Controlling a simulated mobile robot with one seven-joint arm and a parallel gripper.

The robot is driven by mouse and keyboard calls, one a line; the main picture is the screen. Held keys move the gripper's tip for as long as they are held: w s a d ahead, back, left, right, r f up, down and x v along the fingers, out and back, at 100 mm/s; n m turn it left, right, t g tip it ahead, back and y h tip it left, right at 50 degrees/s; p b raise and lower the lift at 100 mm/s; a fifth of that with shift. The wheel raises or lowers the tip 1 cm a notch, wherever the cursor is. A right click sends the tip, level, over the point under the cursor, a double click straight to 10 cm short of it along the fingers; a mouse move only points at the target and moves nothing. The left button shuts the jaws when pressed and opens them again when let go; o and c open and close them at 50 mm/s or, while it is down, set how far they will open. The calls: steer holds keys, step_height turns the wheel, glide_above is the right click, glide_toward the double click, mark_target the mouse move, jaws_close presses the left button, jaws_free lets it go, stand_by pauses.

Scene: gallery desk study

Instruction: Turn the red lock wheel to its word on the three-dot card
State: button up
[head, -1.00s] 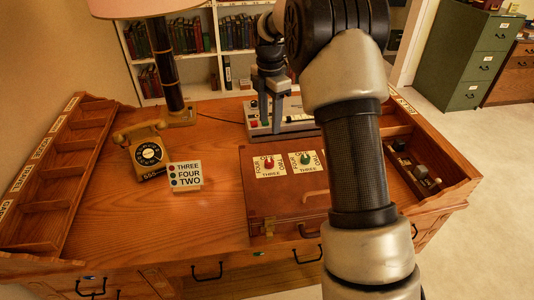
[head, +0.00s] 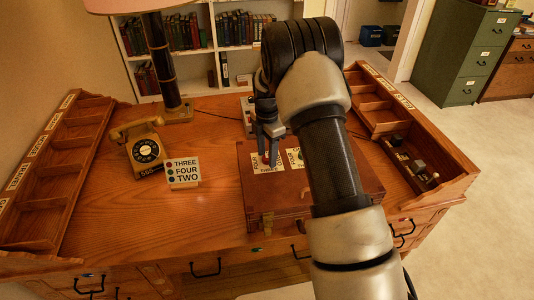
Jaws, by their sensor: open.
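The three-dot card (head: 183,173) stands on the desk left of the case. It reads THREE beside a red dot, FOUR beside a green dot and TWO beside a dark dot. The brown case (head: 268,200) lies shut on the desk. The red lock wheel (head: 265,160) is on a pale word plate on its lid, mostly hidden by my fingers. Its pointing direction is too small to tell. THREE shows at the plate's near edge. My gripper (head: 268,153) is open, pointing down at the red wheel; I cannot tell whether it touches.
A green wheel (head: 300,158) on its own plate is right of the red one, partly hidden by my arm. A yellow telephone (head: 146,151) and a lamp (head: 165,60) stand left. Slotted racks line both desk sides. The desk's front left (head: 150,220) is clear.

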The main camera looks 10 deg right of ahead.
steer(key=c, duration=1.1)
steer(key=shift+o, duration=0.2)
